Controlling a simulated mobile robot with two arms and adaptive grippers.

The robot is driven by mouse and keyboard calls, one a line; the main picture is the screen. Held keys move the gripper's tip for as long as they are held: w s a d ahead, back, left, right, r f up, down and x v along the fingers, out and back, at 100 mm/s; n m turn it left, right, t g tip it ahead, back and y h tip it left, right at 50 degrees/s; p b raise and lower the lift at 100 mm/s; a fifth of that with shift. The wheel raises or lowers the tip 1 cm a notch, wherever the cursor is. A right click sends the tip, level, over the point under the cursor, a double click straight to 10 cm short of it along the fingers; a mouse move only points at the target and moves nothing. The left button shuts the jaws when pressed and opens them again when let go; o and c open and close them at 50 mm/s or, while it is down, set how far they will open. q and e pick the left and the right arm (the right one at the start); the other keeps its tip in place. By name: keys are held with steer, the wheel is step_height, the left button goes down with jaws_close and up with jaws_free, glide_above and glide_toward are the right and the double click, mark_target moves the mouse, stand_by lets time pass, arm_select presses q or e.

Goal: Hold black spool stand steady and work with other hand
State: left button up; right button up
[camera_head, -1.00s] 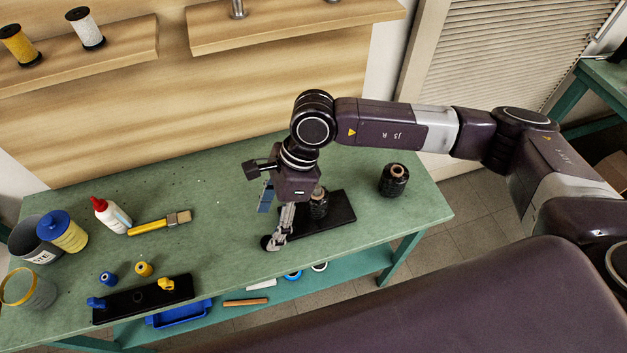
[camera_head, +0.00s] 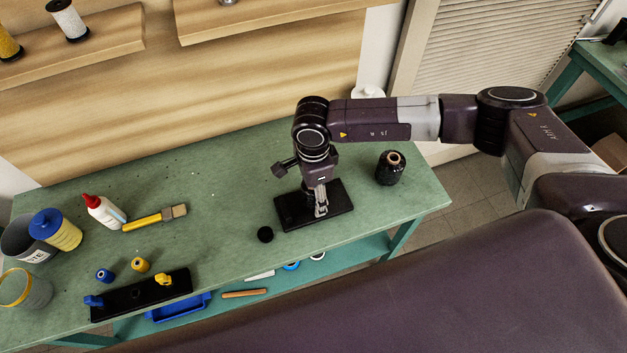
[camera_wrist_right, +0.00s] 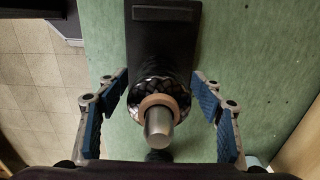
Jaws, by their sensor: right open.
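The black spool stand (camera_head: 290,213) lies flat on the green table. In the right wrist view its dark base (camera_wrist_right: 162,40) runs away from me. A dark spool (camera_wrist_right: 150,82) with a tan core end sits on it, and a metal post (camera_wrist_right: 159,122) sticks out of the core. My right gripper (camera_head: 321,211) is over the stand. In the right wrist view its open blue-padded fingers (camera_wrist_right: 160,105) lie on either side of the spool, with gaps on both sides. In the head view my gripper hides the spool. My left gripper is not in view.
A small round black piece (camera_head: 265,234) lies left of the stand. Another black spool (camera_head: 389,168) stands to the right. A brush (camera_head: 155,218), a white bottle (camera_head: 104,211) and a black holder (camera_head: 140,294) are at the left. The table's middle is clear.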

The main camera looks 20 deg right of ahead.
steer(key=shift+f, duration=0.55)
